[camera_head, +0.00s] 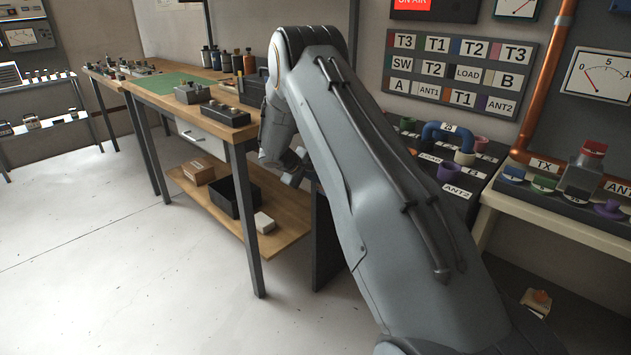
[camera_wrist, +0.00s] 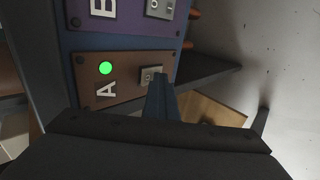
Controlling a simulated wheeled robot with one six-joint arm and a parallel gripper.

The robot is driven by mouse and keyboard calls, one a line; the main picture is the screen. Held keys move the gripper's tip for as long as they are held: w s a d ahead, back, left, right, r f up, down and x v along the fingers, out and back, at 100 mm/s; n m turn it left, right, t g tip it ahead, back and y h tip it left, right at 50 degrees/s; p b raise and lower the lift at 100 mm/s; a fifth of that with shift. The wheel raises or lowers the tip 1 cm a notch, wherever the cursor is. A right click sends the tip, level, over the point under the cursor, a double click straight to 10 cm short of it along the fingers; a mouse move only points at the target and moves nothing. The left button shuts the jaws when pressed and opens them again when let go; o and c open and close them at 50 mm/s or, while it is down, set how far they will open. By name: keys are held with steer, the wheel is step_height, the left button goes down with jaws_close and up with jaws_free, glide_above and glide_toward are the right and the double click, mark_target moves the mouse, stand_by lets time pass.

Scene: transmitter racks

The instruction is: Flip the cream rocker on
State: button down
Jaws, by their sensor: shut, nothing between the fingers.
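In the wrist view a brown panel (camera_wrist: 125,90) carries the letter A, a lit green lamp (camera_wrist: 105,68) and a small pale rocker switch (camera_wrist: 152,73). A purple panel (camera_wrist: 125,25) beside it carries the letter B and another rocker switch (camera_wrist: 160,8). I cannot tell for sure which rocker is the cream one. My gripper (camera_wrist: 160,78) is shut and empty, its fingertips at the lower edge of the A rocker and hiding part of it. I cannot tell whether they touch. In the head view my gripper (camera_head: 291,172) is low beside the wooden bench, partly hidden by my arm.
The wooden bench (camera_head: 215,113) stands left of my gripper, with a lower shelf holding a black bin (camera_head: 232,196). A dark console with coloured sockets (camera_head: 463,157) and a cream table (camera_head: 545,213) are at the right. The floor at the left is clear.

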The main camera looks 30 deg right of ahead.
steer(key=shift+d+r, duration=0.15)
steer(key=shift+r, duration=0.75)
steer(key=a+f+v, duration=0.1)
steer(key=f+v, duration=0.1)
steer(key=v, duration=1.1)
steer(key=shift+s+a, duration=0.4)
steer(key=shift+r, duration=0.1)
